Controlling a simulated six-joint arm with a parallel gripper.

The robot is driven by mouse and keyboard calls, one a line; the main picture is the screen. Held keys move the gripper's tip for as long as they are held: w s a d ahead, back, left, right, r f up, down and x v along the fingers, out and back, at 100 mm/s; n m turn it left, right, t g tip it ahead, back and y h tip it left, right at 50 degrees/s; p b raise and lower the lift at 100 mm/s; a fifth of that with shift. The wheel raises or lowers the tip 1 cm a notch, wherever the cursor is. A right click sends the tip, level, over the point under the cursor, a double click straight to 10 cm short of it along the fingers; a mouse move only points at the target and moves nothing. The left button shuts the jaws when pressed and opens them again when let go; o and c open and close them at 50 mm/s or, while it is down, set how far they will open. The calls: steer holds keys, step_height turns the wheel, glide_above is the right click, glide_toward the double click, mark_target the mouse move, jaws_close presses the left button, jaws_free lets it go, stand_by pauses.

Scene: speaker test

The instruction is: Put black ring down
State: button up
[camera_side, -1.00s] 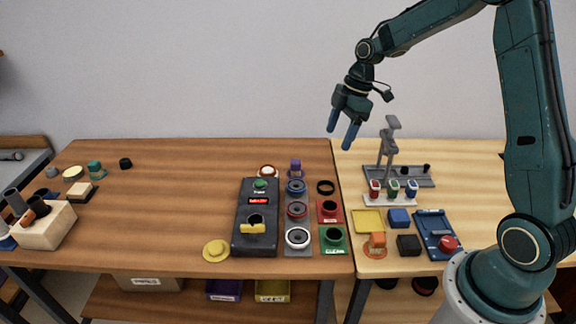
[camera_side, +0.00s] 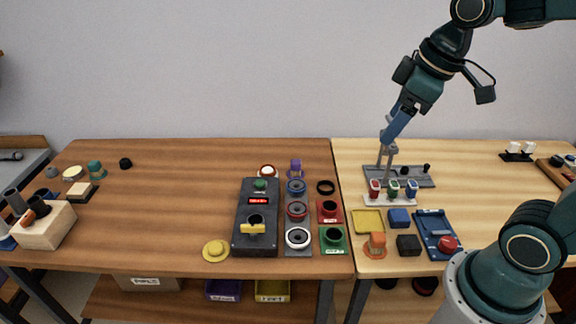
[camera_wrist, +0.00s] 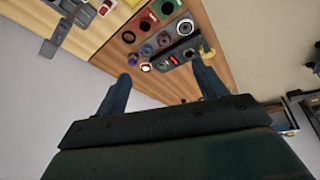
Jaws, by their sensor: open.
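The black ring (camera_side: 325,187) lies flat on the brown table near its right edge, behind the red socket block (camera_side: 330,211). The ring also shows small in the wrist view (camera_wrist: 133,59). My gripper (camera_side: 388,138) is high above the right-hand table, well to the right of the ring, with its fingers in front of the grey stand's top. In the wrist view my gripper's fingers (camera_wrist: 162,70) are spread apart with nothing between them.
Left of the ring are a grey strip (camera_side: 298,251) with blue, red and white rings, and a dark control box (camera_side: 256,215). The green socket block (camera_side: 334,240) is in front. The grey stand (camera_side: 386,161) rises under my gripper. The brown table's middle is clear.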

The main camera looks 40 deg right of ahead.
steer(key=s+m+t, duration=0.1)
steer(key=s+m, duration=0.3)
steer(key=s, duration=0.4)
steer(key=shift+s+a+f, duration=0.2)
steer(key=shift+s+a, duration=0.15)
steer(key=shift+a, duration=0.1)
